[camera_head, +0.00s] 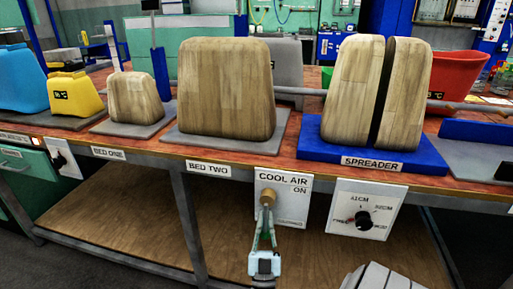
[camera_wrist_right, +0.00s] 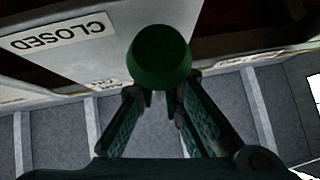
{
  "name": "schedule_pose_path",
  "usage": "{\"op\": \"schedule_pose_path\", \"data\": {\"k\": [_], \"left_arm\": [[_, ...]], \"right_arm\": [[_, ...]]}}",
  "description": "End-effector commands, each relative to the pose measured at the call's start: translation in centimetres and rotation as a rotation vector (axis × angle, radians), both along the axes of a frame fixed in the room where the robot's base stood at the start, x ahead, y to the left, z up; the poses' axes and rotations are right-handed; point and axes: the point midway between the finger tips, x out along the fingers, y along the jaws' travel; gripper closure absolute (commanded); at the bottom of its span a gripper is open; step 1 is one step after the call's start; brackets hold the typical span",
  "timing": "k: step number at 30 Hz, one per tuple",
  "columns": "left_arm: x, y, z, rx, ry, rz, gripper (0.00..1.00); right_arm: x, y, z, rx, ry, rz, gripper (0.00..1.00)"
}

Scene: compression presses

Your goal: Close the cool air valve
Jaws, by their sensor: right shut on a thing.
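The cool air valve is a round brass-coloured knob (camera_head: 268,197) on a white panel (camera_head: 297,186) marked COOL AIR and ON, on the bench front. In the right wrist view the knob (camera_wrist_right: 158,55) looks dark green, and a CLOSED label (camera_wrist_right: 62,36) shows beside it, upside down. My right gripper (camera_head: 265,213) reaches up from below, with its fingertips at the knob. In the right wrist view its two fingers (camera_wrist_right: 160,103) are drawn together at the knob's lower side, shut on it. The knob hides the exact contact. My left gripper is not in view.
A spreader dial (camera_head: 363,220) is on a panel to the right, and another dial (camera_head: 57,161) is far left. Wooden forms (camera_head: 225,85) and a split spreader form (camera_head: 352,90) stand on the bench. The lower shelf (camera_head: 120,215) looks bare.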

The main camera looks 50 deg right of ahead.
Motion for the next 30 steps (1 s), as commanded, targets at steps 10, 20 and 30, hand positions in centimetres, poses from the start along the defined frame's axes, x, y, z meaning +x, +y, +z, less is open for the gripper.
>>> {"op": "schedule_pose_path", "data": {"k": [10, 20, 30], "left_arm": [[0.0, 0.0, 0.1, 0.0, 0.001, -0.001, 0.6], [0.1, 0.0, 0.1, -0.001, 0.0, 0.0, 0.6], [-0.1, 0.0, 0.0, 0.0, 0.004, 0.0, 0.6]], "right_arm": [[-0.2, -0.2, 0.2, 0.001, -0.011, -0.004, 1.0], [-0.3, -0.2, 0.1, 0.002, -0.01, -0.005, 0.7], [-1.2, 1.2, -1.7, 0.004, -0.005, -0.006, 0.7]]}}
